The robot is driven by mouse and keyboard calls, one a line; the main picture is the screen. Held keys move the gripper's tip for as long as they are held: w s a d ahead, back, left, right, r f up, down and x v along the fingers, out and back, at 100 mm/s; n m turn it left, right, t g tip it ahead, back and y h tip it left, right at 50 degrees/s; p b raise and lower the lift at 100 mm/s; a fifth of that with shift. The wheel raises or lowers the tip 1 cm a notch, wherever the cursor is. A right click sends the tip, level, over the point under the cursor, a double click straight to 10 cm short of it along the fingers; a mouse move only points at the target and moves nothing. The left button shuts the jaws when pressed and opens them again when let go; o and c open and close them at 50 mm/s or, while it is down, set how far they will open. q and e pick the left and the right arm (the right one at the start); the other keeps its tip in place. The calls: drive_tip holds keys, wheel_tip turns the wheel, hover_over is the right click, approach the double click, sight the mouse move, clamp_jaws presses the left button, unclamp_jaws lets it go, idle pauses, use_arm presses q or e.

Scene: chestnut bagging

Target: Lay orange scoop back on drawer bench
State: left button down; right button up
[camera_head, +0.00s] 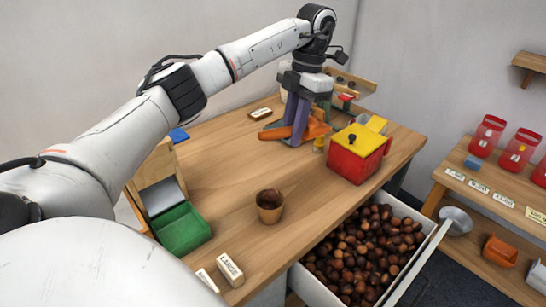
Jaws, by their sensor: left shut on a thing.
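My left gripper (296,134) reaches over the far part of the wooden drawer bench (225,170), fingers pointing down. It is shut on the orange scoop (273,133), whose orange parts show on both sides of the purple fingers. The scoop is low, at or just above the bench top; I cannot tell whether it touches. The fingers hide its middle. The bench's open drawer (432,244) holds many chestnuts (365,250). My right gripper is not in view.
A red box with a yellow lid (358,152) stands right of the scoop. A brown cup with contents (270,207) stands nearer. A green tray (182,230) and a LARGE label block (230,269) are at left. The middle bench top is clear.

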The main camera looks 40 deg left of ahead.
use_arm(q)
drive_tip(key=a+f+n+h+b, duration=0.2)
drive_tip(key=a+f+n, duration=0.2)
drive_tip(key=a+n, duration=0.45)
drive_tip(key=shift+n, duration=0.95)
drive_tip(key=shift+w+d+b+x, duration=0.1)
drive_tip(key=shift+w+b+x, duration=0.15)
drive_tip(key=shift+x, duration=1.45)
drive_tip(key=shift+w+d+b+x, duration=0.1)
drive_tip(key=shift+w+b+x, duration=0.15)
drive_tip(key=shift+x, duration=1.45)
drive_tip(key=shift+w+d+b+x, duration=0.15)
drive_tip(key=shift+w+x, duration=0.15)
drive_tip(key=shift+x, duration=1.35)
drive_tip(key=shift+a+f, duration=0.1)
drive_tip(key=shift+f, duration=0.15)
drive_tip(key=shift+f, duration=0.5)
drive_tip(key=c, duration=1.7)
unclamp_jaws()
drive_tip(key=shift+o, duration=0.2)
